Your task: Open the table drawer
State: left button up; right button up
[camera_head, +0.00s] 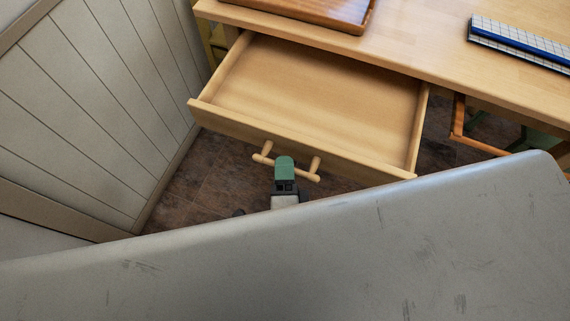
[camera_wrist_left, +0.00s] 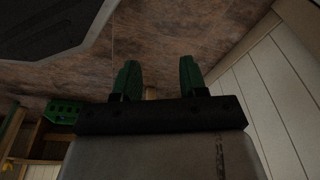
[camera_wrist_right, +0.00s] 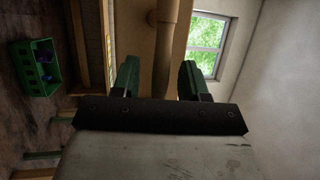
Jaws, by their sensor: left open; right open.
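The wooden table drawer (camera_head: 310,85) is pulled well out from under the tabletop, and its inside is empty. Its bar handle (camera_head: 263,158) stands off the drawer front on two posts. My right gripper (camera_head: 285,170) is at the middle of the handle. In the right wrist view, the jaws of the right gripper (camera_wrist_right: 158,80) are apart, with the handle bar (camera_wrist_right: 165,45) running between them. In the left wrist view, my left gripper (camera_wrist_left: 158,78) is open and appears empty, low above the floor. It is not visible in the head view.
The tabletop (camera_head: 420,55) carries a wooden tray (camera_head: 300,10) and a blue and checkered item (camera_head: 520,45). A panelled wall (camera_head: 100,90) stands close left of the drawer. A green crate (camera_wrist_right: 35,68) sits on the floor. My grey body fills the head view's lower part.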

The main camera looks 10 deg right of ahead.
pick_arm(q)
jog(key=shift+w+d+r+b, duration=0.1)
jog(key=shift+w+r+b, duration=0.3)
jog(key=shift+r, duration=0.5)
pick_arm(e)
jog(key=v, duration=1)
jog(key=shift+s, duration=0.25)
jog(key=shift+f, duration=0.1)
